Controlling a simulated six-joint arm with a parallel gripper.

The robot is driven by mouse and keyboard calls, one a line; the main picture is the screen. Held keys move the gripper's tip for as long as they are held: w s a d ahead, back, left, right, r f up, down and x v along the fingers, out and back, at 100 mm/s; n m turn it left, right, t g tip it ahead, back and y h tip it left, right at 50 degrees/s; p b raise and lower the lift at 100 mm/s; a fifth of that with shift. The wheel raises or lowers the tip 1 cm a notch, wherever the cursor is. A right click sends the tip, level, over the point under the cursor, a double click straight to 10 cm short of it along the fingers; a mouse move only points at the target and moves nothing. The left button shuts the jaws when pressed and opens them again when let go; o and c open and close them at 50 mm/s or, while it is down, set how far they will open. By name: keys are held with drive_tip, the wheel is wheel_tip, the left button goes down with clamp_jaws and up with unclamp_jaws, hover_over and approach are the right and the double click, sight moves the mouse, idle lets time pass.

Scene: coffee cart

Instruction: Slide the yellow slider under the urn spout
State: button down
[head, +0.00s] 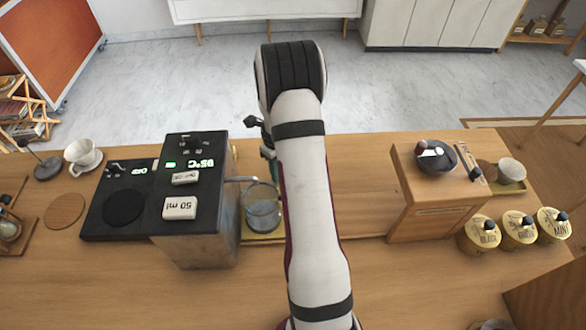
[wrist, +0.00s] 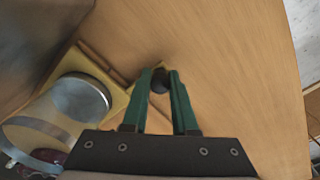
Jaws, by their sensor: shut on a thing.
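The yellow slider (head: 262,237) is a flat plate beside the dark urn (head: 197,200), with a glass vessel (head: 263,214) standing on it. The urn spout (head: 240,179) reaches out over the vessel's far side; I cannot tell if it is exactly centred. In the wrist view the slider (wrist: 119,98) lies left of my gripper (wrist: 160,76), and the vessel (wrist: 82,98) shows on it. My gripper's green fingers are closed around a small dark knob (wrist: 159,84) at the slider's edge. My arm hides much of this in the head view.
A wooden box (head: 430,210) with a dark dish (head: 436,157) on top stands to the right. A black scale (head: 123,205) and white cup (head: 83,155) are left of the urn. The counter between my arm and the box is clear.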

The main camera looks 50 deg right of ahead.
drive_tip(key=shift+w+a, duration=0.25)
drive_tip(key=shift+a, duration=0.05)
drive_tip(key=c, duration=0.7)
unclamp_jaws()
drive_tip(key=shift+r, duration=0.1)
wheel_tip(320, 180, up, 16)
drive_tip(key=shift+f, duration=0.2)
